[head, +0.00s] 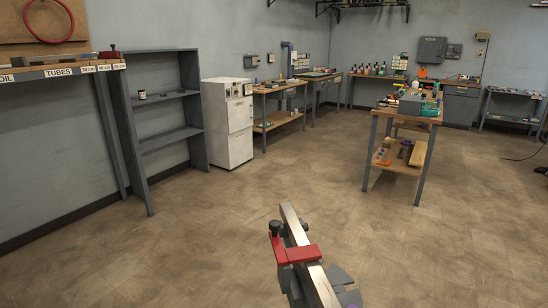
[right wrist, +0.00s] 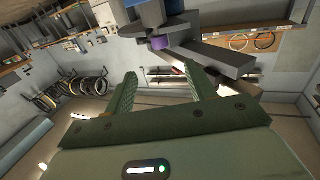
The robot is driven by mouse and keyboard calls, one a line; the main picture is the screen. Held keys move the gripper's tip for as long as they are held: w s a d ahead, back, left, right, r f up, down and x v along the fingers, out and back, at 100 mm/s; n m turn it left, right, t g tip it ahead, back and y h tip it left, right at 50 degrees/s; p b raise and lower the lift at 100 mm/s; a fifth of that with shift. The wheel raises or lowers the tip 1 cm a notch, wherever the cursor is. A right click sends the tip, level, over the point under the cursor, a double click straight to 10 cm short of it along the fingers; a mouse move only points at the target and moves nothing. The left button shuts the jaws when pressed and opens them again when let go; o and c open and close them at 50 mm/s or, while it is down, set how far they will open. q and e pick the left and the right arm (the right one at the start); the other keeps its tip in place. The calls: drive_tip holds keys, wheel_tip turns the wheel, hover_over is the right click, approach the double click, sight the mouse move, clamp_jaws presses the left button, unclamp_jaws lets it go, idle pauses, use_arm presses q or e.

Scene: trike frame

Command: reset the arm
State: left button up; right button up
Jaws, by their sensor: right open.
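My right gripper (right wrist: 157,70) shows in the right wrist view as two green fingers standing well apart. It is open, and nothing is between the fingers. Beyond the fingers are grey links with a purple band that look like part of my own arm. The head view does not show either gripper's fingers. At its bottom middle, a pale metal bar with a red clamp piece (head: 298,254) and dark knobs rises from below; its lower part is cut off. My left gripper is not in view.
A workbench (head: 428,118) with tools stands at right. A white cabinet (head: 228,125), a grey shelf (head: 168,133) and a labelled rack (head: 62,72) line the left wall. The floor (head: 180,250) between is clear. The wrist view shows several wheels (right wrist: 75,92) at left.

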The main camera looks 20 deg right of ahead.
drive_tip(key=s+d+f+g+h+p, duration=0.1)
drive_tip(key=s+d+f+g+h, duration=0.15)
drive_tip(key=f, duration=0.35)
drive_tip(key=s+d+f+g+h, duration=0.2)
drive_tip(key=s+d+f+h, duration=0.1)
drive_tip(key=f, duration=0.4)
drive_tip(key=s+d+f+g+h+p, duration=0.1)
drive_tip(key=s+f+g+h+p, duration=0.3)
drive_tip(key=s+f, duration=0.7)
drive_tip(key=s+a+f+g+y+p, duration=0.15)
drive_tip(key=s+a+g, duration=0.25)
drive_tip(key=s+a, duration=0.55)
drive_tip(key=s+a+f+g+p, duration=0.1)
drive_tip(key=s+a+g+p, duration=0.25)
drive_tip(key=s, duration=1.15)
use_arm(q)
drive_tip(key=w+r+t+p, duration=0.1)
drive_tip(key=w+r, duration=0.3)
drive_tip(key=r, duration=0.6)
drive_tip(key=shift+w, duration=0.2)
use_arm(e)
drive_tip(key=s+a+r+y, duration=0.1)
drive_tip(key=a, duration=0.6)
drive_tip(key=shift+s+a+r+m+g, duration=0.15)
drive_tip(key=shift+s+r+m+g, duration=0.05)
drive_tip(key=shift+s+m+g, duration=0.15)
